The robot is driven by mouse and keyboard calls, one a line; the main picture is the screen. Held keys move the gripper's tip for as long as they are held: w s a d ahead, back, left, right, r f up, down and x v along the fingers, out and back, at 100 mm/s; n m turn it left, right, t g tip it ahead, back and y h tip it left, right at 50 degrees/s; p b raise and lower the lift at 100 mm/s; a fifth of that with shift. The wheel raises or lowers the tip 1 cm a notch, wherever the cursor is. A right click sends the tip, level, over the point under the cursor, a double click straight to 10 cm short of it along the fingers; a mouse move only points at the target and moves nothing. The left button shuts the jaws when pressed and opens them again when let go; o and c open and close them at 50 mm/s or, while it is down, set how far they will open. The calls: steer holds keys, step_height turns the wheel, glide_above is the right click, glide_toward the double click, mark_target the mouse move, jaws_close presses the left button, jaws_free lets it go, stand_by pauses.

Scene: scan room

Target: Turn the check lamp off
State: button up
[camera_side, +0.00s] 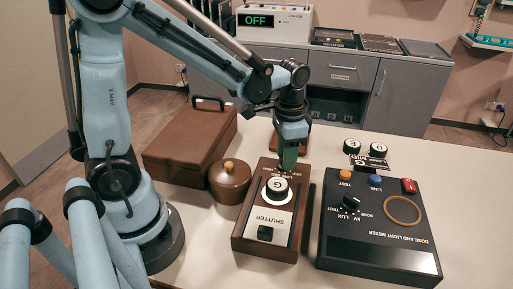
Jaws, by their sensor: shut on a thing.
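My gripper (289,160) points down at the far end of the brown shutter box (240,241). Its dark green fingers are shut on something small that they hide. I cannot tell whether the fingertips touch the box top. The box carries a black round knob (277,187) on a white dial, an upside-down "SHUTTER" label and a black square button (265,233). No lamp marked "check" can be made out. A white unit (290,27) on the back cabinet shows "OFF" in green.
A black dose and light meter (380,268) stands right of the box, with a knob, coloured buttons and a tan ring. Left are a lidded brown pot (230,185) and a brown case (185,150). Black-and-white round pieces (352,146) lie behind the meter. The table's right side is clear.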

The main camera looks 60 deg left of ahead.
steer(key=n, duration=0.6)
steer(key=shift+a+n, duration=0.15)
steer(key=shift+n, duration=0.15)
stand_by(0.4)
steer(key=o, duration=1)
steer(key=shift+o, duration=0.2)
steer(key=shift+r, duration=0.1)
step_height(320, 180, up, 12)
